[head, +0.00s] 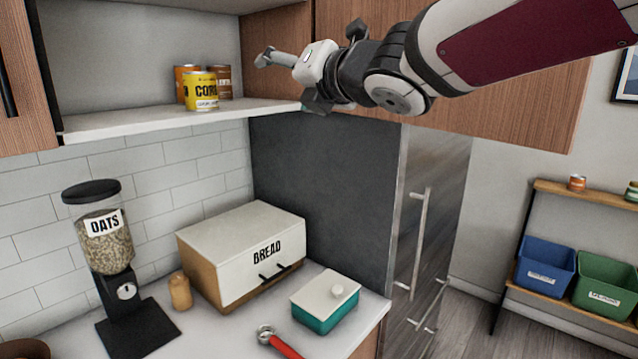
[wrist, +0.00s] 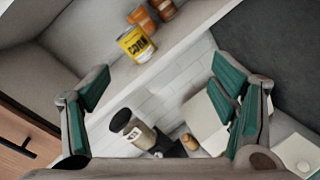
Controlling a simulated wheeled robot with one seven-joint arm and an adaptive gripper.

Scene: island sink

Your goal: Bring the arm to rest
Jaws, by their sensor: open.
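My gripper (head: 288,80) is raised at the upper middle of the head view, in front of the right end of the white shelf (head: 180,118). Its fingers point left. In the wrist view my gripper (wrist: 165,112) shows two green-padded fingers spread wide with nothing between them. A yellow corn can (head: 201,91) stands on the shelf to the left of my gripper, apart from it. Two orange-brown cans stand behind it. The corn can also shows in the wrist view (wrist: 135,44), beyond the fingers.
Below are an oats dispenser (head: 106,240), a bread box (head: 243,255), a teal box with a white lid (head: 326,302) and a red-handled tool (head: 280,344) on the counter. A tall fridge (head: 425,210) stands right. A rack with blue (head: 545,267) and green (head: 605,285) bins is farther right.

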